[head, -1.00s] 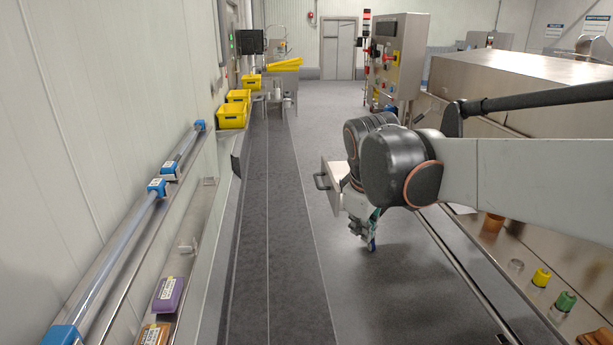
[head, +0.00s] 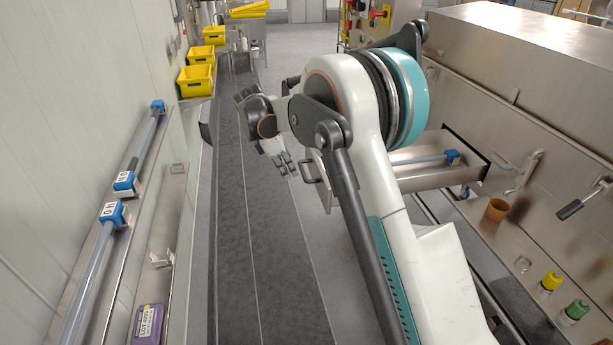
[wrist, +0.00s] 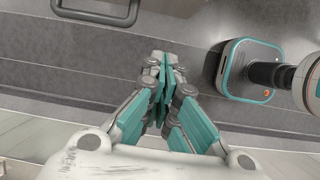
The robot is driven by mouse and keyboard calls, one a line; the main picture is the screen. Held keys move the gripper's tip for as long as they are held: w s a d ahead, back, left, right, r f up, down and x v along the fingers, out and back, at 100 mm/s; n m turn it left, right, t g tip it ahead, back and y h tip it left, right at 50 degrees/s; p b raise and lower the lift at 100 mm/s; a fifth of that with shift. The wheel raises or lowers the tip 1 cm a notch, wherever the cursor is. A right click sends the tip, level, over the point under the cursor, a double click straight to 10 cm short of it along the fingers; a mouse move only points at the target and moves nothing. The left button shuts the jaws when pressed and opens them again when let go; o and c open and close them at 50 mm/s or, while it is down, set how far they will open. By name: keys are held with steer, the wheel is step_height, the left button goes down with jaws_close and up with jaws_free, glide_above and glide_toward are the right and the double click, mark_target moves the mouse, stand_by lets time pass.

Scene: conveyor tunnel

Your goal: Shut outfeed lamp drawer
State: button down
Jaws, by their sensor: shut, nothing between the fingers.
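The outfeed lamp drawer (head: 420,178) is a grey metal drawer standing well out of the steel cabinet on the right. A lamp tube with a blue end (head: 452,157) lies in it. Its front carries a dark bar handle (head: 309,172), which also shows in the wrist view (wrist: 97,17) at the top left. My gripper (head: 289,168) is shut and empty, just left of the handle, on the aisle side of the drawer front. In the wrist view my gripper (wrist: 163,75) points toward the floor, apart from the handle. My arm hides part of the drawer.
The grey aisle floor (head: 275,260) is clear left of the drawer. A wall ledge with blue-ended tubes (head: 125,183) and a purple box (head: 148,325) runs along the left. Yellow bins (head: 196,80) stand farther back. An orange cup (head: 497,209) and small bottles (head: 575,311) sit on the right ledge.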

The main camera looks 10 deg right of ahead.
steer(key=d+f+b, duration=0.4)
steer(key=d+f, duration=0.3)
steer(key=f, duration=0.2)
steer(key=shift+w+d+f, duration=0.25)
steer(key=shift+w+f, duration=0.1)
steer(key=shift+w, duration=0.1)
